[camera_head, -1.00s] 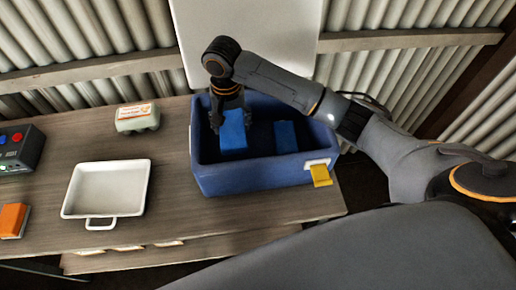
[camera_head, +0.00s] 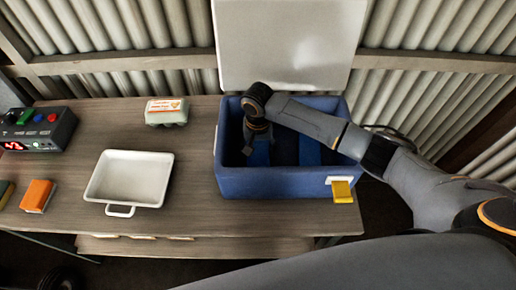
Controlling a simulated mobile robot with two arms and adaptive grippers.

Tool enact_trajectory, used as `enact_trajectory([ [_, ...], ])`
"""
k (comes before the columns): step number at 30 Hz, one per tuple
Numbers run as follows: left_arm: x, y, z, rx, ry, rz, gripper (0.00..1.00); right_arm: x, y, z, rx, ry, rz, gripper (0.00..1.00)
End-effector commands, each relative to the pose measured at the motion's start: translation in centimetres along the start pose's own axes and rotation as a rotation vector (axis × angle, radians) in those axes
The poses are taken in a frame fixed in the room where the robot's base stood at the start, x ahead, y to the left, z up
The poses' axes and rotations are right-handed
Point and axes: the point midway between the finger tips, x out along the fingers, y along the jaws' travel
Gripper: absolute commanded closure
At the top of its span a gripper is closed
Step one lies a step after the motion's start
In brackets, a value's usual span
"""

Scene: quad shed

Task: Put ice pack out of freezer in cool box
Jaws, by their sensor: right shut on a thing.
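The blue cool box (camera_head: 290,184) stands open on the wooden bench, with its pale lid (camera_head: 290,45) raised behind it. My right gripper (camera_head: 257,143) reaches down inside the left part of the box. It is shut on a blue ice pack (camera_head: 260,155), which is low in the box and partly hidden by the gripper and shadow. I cannot tell if this pack touches the floor of the box. A second blue ice pack (camera_head: 309,151) is inside the box to the right, partly behind my arm. My left gripper is out of view.
A white tray (camera_head: 130,178) lies on the bench left of the box. A yellow tag (camera_head: 342,192) hangs at the box's front right.

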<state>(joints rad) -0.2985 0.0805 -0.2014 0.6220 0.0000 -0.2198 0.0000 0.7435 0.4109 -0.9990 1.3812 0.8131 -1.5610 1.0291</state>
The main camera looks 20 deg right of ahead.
Motion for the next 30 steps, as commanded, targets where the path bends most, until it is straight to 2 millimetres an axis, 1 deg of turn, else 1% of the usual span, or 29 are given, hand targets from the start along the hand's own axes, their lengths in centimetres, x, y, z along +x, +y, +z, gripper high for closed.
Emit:
enact_trajectory([
  [5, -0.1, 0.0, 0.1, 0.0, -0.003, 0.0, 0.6, 0.1, -0.1, 0.0, 0.0, 0.0, -0.002, 0.92],
  [6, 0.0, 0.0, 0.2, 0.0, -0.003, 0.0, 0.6, 0.2, 0.0, 0.0, 0.0, 0.0, -0.001, 0.29],
  [8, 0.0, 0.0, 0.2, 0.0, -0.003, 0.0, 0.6, 0.2, 0.0, 0.0, 0.0, 0.0, -0.001, 0.16],
  [9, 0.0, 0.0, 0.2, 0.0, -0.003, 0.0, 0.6, 0.2, 0.0, 0.0, 0.0, 0.0, -0.001, 0.12],
  [18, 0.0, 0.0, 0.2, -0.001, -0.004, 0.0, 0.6, 0.2, 0.0, 0.0, 0.0, 0.0, 0.0, 0.12],
  [22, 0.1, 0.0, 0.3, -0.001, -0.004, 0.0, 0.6, -0.5, 0.0, -0.1, 0.0, 0.001, -0.001, 0.12],
  [26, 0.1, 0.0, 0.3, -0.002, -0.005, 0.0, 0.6, -2.5, -0.1, -0.1, 0.0, 0.003, -0.004, 0.12],
  [30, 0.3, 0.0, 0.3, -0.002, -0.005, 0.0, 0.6, -5.6, -0.1, -0.1, -0.001, 0.003, -0.004, 0.12],
])
